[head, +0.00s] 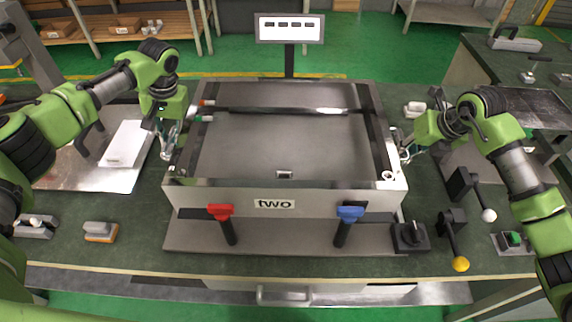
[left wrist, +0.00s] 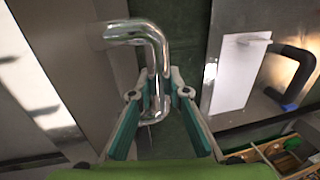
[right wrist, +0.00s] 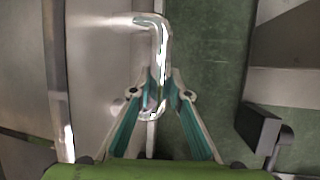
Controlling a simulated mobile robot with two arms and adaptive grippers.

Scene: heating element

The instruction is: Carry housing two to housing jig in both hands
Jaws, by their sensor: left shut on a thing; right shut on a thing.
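Housing two, a wide shallow grey metal box (head: 270,150), is in the middle of the head view. A "two" label shows on the front, below its rim. The housing jig, a grey base plate (head: 285,238) with a red-handled clamp (head: 220,212) and a blue-handled clamp (head: 350,213), lies below and in front. Whether box and jig touch is unclear. My left gripper (head: 168,145) is shut on the chrome handle at the box's left side, seen in the left wrist view (left wrist: 152,45). My right gripper (head: 406,152) is shut on the right chrome handle (right wrist: 157,40).
A black knob box (head: 410,237) and levers with yellow (head: 460,264) and white (head: 488,215) balls stand at right. A white plate (head: 127,143) lies at left, an orange-and-grey block (head: 100,231) at front left. A display (head: 290,28) stands behind.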

